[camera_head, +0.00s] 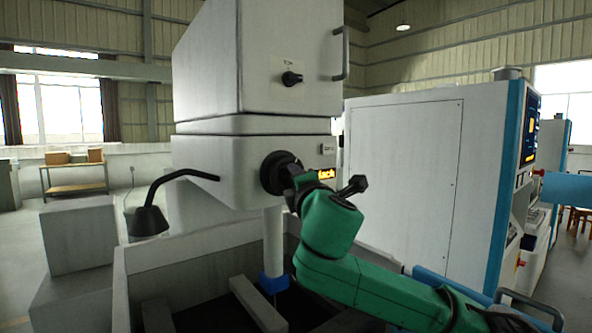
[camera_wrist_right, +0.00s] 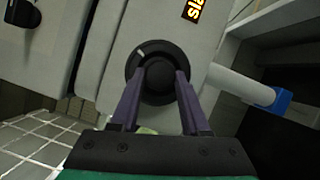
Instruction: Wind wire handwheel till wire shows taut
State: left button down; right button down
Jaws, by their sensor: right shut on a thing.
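The black wire handwheel (camera_head: 276,170) sits on the front of the pale machine head, and its round rim shows in the right wrist view (camera_wrist_right: 133,68) with a white mark at upper left. My right gripper (camera_head: 296,184) is at the wheel. In the right wrist view, its two purple-grey fingers (camera_wrist_right: 158,88) are shut on the wheel's central knob. A small dark display (camera_head: 327,173) with orange letters is beside the wheel, partly hidden by my gripper; in the right wrist view it shows "sla" (camera_wrist_right: 191,10), cut off by the frame. My left gripper is out of view.
A black rotary knob (camera_head: 291,78) is higher on the machine head. A black lamp (camera_head: 149,220) on a bent arm juts out at left. A white column with a blue end (camera_head: 273,281) hangs over the open tank (camera_head: 150,258). A large white cabinet (camera_head: 407,180) stands at right.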

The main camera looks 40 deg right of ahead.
jog(key=shift+m+p, duration=0.5)
jog(key=shift+m, duration=0.2)
jog(key=shift+g, duration=0.3)
jog(key=c, duration=0.8)
grip_release()
jog(key=o, duration=0.4)
jog(key=shift+s, duration=0.1)
jog(key=b+v, duration=0.8)
jog(key=v, duration=0.6)
jog(key=shift+s, duration=0.25)
